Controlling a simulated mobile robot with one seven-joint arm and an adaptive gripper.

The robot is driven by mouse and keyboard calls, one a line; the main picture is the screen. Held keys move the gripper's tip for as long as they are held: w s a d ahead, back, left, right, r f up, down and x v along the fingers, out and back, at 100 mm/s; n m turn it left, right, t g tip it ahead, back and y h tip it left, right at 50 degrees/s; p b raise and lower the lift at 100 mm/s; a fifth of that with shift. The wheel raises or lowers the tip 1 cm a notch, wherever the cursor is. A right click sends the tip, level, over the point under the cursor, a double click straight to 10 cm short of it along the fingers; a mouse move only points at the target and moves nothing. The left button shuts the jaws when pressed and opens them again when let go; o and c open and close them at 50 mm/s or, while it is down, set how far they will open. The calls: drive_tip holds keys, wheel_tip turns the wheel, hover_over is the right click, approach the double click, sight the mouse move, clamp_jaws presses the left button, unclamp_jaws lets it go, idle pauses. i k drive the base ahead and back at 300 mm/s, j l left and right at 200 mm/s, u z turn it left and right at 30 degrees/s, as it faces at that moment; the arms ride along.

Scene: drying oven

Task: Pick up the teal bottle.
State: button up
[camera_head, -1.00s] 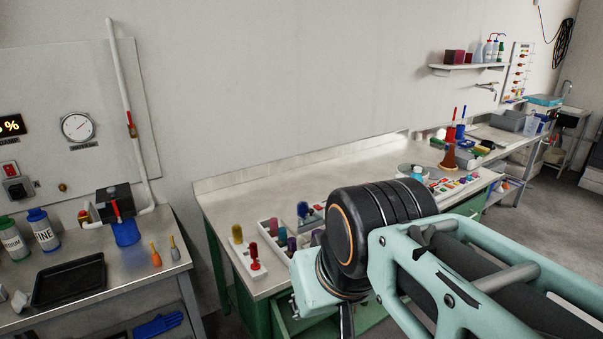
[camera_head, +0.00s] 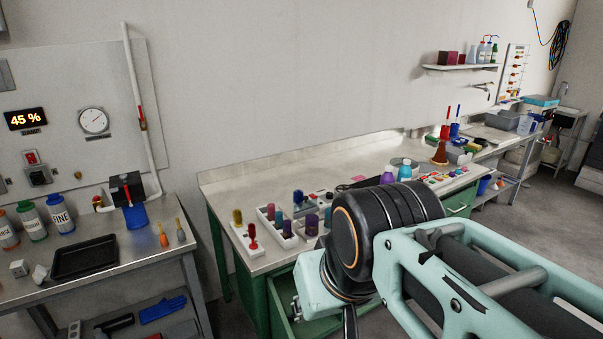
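A teal bottle (camera_head: 405,172) stands upright on the long workbench (camera_head: 237,182), just beyond my arm. My arm's dark joint hides what is lower in front of it. My arm fills the lower right of the view. My gripper's fingers cannot be made out, so I cannot see whether it holds anything.
White racks (camera_head: 243,243) with coloured brushes and vials stand at the bench's near left end. A left-hand table holds a black tray (camera_head: 84,259) and labelled bottles (camera_head: 61,213). A wall shelf (camera_head: 458,67) hangs at the back right. The bench's back strip is mostly clear.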

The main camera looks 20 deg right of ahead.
sight(405, 173)
drive_tip(key=i+l+z, duration=0.1)
drive_tip(key=l, duration=0.45)
drive_tip(key=i+l+z, duration=0.2)
drive_tip(key=l, duration=0.15)
drive_tip(key=i+l+z, duration=0.15)
drive_tip(key=l, duration=0.2)
drive_tip(key=i, duration=0.05)
